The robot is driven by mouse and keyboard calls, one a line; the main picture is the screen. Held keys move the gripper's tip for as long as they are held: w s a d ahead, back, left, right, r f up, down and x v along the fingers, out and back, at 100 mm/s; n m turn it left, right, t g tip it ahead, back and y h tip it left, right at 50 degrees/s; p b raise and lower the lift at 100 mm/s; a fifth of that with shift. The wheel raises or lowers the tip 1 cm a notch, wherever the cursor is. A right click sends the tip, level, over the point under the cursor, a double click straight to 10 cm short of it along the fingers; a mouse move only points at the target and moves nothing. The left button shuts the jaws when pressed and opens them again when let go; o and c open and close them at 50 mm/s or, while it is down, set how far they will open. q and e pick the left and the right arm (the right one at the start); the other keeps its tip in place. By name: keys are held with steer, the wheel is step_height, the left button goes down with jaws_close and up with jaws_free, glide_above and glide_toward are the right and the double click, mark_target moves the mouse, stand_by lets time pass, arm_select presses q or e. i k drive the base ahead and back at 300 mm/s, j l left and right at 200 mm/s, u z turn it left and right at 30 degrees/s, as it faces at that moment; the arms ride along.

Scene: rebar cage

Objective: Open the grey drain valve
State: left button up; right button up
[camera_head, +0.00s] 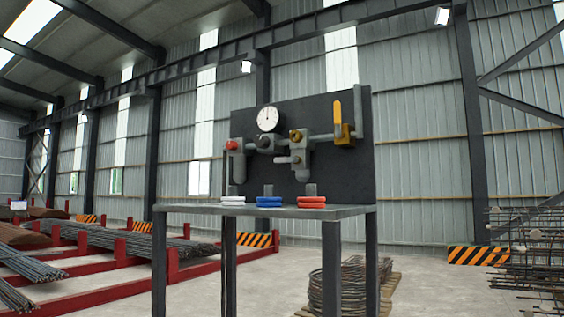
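A dark upright panel (350,181) at the back of a table carries grey pipework. A short grey fitting (285,159) sticks out to the left below the brass-coloured knob (295,135); I cannot tell for sure whether it is the grey drain valve. A yellow lever (338,112) stands upright on a yellow valve body at the right of the pipe. A red knob (231,145) is at the left end, and a round white gauge (267,118) is above the pipe. Neither of my grippers is in view.
Red racks with rebar (120,240) are at left, mesh stacks (530,245) at right.

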mark_target(286, 160)
steer(key=j+u, duration=0.1)
steer(key=u, duration=0.3)
steer(key=i+j+u, duration=0.1)
steer(key=u, duration=0.35)
steer(key=i+u, duration=0.15)
steer(key=u, duration=0.25)
steer(key=i+u, duration=0.1)
steer(key=u, duration=0.3)
steer(key=i+j, duration=0.15)
steer(key=i, duration=3.15)
steer(key=l+z, duration=0.05)
steer(key=l, duration=0.05)
